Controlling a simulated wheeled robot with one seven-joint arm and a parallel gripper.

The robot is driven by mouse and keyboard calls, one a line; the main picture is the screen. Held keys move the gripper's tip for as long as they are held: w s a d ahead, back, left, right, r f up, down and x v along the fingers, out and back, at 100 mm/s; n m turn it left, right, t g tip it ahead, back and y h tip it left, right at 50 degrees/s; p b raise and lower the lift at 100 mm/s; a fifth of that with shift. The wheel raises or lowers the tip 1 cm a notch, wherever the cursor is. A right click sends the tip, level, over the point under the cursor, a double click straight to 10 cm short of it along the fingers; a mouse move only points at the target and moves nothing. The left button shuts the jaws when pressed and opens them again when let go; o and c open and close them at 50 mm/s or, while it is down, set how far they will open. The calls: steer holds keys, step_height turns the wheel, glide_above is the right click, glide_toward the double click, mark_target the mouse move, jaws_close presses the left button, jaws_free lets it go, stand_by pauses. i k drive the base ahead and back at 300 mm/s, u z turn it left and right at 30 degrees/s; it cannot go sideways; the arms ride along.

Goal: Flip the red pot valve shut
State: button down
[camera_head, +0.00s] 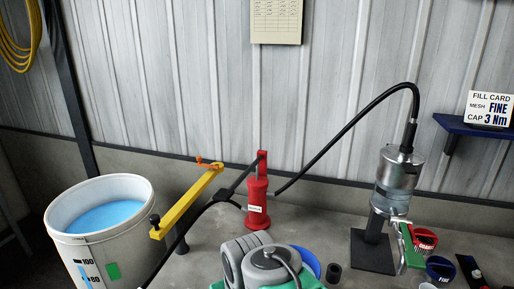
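A red pot (257,207) with a small white label stands on the grey bench near the middle, close to the wall. A red upright piece (262,163) rises at its top; it may be the valve lever, but I cannot tell its exact setting. A black hose or bar reaches the pot from the left. Another black line leaves its right side. No fingertips of my gripper can be made out, and nothing is seen touching the red pot.
A rounded grey and green body (268,262) fills the bottom centre, in front of the pot. A yellow bar (187,201) with an orange end stands left. A white bucket (110,254) holds blue liquid. A metal column (398,172) with a green handle stands right, beside red (426,239) and blue cups.

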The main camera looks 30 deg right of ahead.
mark_target(410, 223)
steer(key=u, duration=0.8)
steer(key=k, duration=1.05)
steer(key=z, duration=0.6)
steer(key=i, duration=0.45)
steer(key=z, duration=0.05)
